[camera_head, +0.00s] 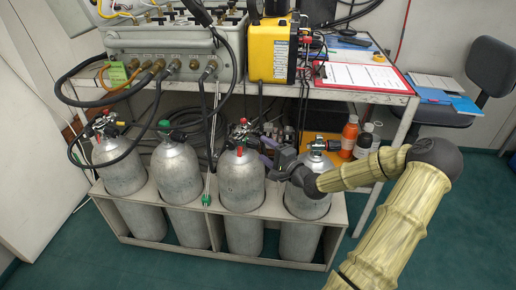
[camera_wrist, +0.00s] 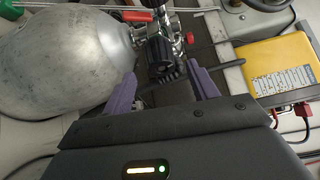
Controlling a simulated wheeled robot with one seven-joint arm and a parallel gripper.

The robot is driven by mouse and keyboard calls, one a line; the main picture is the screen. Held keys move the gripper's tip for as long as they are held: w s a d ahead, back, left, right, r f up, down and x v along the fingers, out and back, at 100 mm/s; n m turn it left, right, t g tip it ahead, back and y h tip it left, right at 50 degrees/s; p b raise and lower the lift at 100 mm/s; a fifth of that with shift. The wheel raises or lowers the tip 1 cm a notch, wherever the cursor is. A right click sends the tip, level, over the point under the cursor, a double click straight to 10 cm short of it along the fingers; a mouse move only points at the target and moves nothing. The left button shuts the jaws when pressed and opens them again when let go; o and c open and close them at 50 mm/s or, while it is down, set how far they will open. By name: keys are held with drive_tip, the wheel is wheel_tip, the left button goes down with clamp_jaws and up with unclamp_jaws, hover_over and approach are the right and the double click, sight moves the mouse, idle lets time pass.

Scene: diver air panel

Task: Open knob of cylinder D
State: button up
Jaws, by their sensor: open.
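Several grey metal cylinders stand in a rack; no letter marking cylinder D is readable. My gripper (camera_head: 268,150) reaches leftward from the right, beside the valve of the third cylinder from the left (camera_head: 241,180). In the wrist view, my gripper's purple fingers (camera_wrist: 163,76) are apart. A black ribbed knob (camera_wrist: 160,52) lies between and just beyond them, on the valve of a cylinder (camera_wrist: 70,55) at left. I cannot tell whether the fingers touch the knob. A red handle (camera_wrist: 133,16) sits on the valve's far side. My arm partly hides the rightmost cylinder (camera_head: 308,200).
The rack (camera_head: 225,262) stands under a bench carrying a gauge panel (camera_head: 175,45) and a yellow case (camera_head: 270,52). Black hoses hang around the left cylinders. Orange and dark bottles (camera_head: 349,135) stand behind my arm. A chair (camera_head: 490,70) is at right.

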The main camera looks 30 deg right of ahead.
sight(259, 146)
drive_tip(key=b+x, duration=0.1)
drive_tip(key=x, duration=0.3)
drive_tip(key=shift+w, duration=0.2)
drive_tip(key=c, duration=1)
drive_tip(key=shift+f+n, duration=0.1)
drive_tip(key=shift+n, duration=0.2)
drive_tip(key=n+t, duration=0.1)
drive_tip(key=n, duration=0.1)
drive_tip(key=n+t+y+b, duration=0.1)
drive_tip(key=n, duration=0.1)
drive_tip(key=shift+f+y, duration=0.15)
drive_tip(key=shift+y, duration=0.15)
drive_tip(key=n+y+b, duration=0.1)
drive_tip(key=n, duration=0.2)
drive_tip(key=n+t+y+b, duration=0.1)
drive_tip(key=n+y, duration=0.1)
drive_tip(key=n, duration=0.2)
drive_tip(key=shift+n+b, duration=0.3)
drive_tip(key=shift+b, duration=0.05)
